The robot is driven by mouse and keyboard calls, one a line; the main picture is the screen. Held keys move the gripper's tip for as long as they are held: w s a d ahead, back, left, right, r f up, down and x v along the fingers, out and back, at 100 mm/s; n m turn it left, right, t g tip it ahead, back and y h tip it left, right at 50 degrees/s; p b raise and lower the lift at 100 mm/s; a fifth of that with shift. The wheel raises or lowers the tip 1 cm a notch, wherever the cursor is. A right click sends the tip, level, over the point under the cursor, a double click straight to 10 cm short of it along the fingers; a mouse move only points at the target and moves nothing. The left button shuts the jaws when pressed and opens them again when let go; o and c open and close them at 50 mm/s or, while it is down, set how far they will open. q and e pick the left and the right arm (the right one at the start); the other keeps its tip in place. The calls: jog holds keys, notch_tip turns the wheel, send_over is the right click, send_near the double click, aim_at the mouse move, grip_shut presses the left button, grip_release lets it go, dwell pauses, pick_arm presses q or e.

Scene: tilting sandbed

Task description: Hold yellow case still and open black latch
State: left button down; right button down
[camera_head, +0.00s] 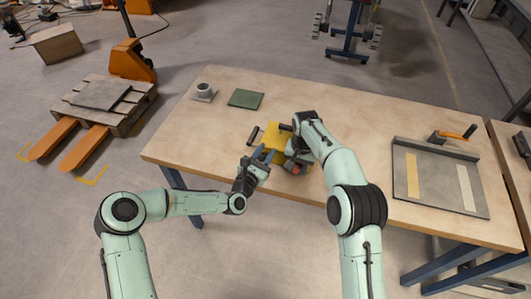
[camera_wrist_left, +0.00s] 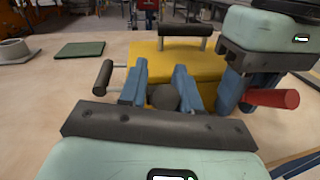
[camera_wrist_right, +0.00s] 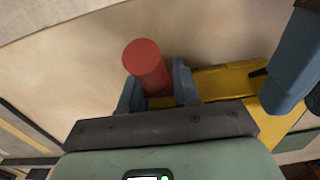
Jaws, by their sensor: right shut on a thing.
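The yellow case (camera_head: 274,136) lies on the wooden table near its front edge. My left gripper (camera_head: 263,155) is at its near left side with fingers apart. In the left wrist view a dark round knob (camera_wrist_left: 165,97), perhaps the black latch, shows between these fingers; I cannot tell whether they touch it. My right gripper (camera_head: 291,158) is at the case's right side. It is shut on a red cylindrical handle (camera_wrist_right: 147,66), which also sticks out in the left wrist view (camera_wrist_left: 275,98). Its joint to the case is hidden.
Black bar handles stand at the case's back (camera_wrist_left: 185,30) and left (camera_wrist_left: 102,77). A green plate (camera_head: 245,98) and a grey round fixture (camera_head: 203,92) are at the table's back left. A grey board (camera_head: 438,200) with strips lies right. The two grippers are close together.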

pick_arm(q)
jog(key=shift+s+f, duration=0.2)
jog(key=shift+f, duration=0.05)
jog(key=shift+s+t+h, duration=0.25)
jog(key=shift+t+h, duration=0.05)
jog(key=shift+t, duration=0.3)
pick_arm(e)
jog(key=shift+a, duration=0.1)
pick_arm(q)
jog(key=c, duration=1)
grip_release()
jog(key=v, duration=1.2)
